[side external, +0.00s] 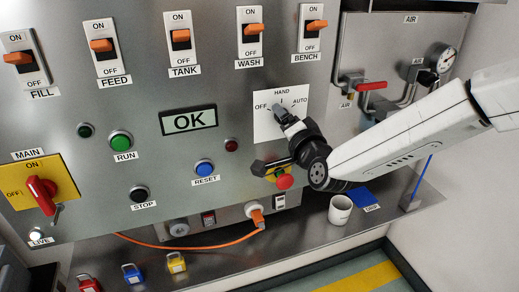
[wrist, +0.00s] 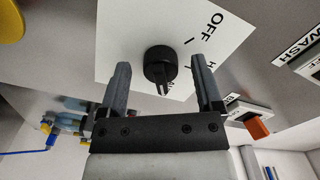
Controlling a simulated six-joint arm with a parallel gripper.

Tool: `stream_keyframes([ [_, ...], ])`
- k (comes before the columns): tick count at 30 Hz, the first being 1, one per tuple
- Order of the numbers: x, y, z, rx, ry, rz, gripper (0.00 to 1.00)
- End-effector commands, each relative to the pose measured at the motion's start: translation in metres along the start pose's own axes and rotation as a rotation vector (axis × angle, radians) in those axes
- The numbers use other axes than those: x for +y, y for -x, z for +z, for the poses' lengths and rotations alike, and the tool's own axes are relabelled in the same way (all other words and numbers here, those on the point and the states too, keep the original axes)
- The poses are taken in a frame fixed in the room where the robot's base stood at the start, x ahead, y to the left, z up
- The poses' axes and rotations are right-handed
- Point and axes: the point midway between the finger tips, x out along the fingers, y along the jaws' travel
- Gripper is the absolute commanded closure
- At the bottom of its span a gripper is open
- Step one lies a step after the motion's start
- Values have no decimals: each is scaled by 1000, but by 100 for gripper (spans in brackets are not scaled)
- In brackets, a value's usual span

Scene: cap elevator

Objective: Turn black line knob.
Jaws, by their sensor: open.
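The black line knob (wrist: 160,66) sits on a white plate (wrist: 120,40) marked OFF, HAND and AUTO. In the wrist view it stands between my two fingers, with a gap on each side. My gripper (wrist: 161,80) is open and empty, facing the plate. In the side view my gripper (side external: 285,114) is at the white plate (side external: 265,126), below the HAND mark. The knob is hidden there behind my fingers, and I cannot tell its exact setting.
Orange switches labelled WASH (side external: 250,30) and BENCH (side external: 312,25) are above. A red button (side external: 285,182) is below my gripper. A red-handled air valve (side external: 371,86) is to the right. A white cup (side external: 340,210) stands on the ledge.

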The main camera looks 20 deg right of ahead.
Motion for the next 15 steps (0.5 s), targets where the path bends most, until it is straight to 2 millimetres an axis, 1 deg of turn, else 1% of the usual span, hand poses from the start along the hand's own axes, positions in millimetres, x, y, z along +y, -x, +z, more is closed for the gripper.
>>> stream_keyframes([
  [8,-1,24,0,-1,0,-2,16],
  [15,-1,53,0,-2,0,-2,16],
])
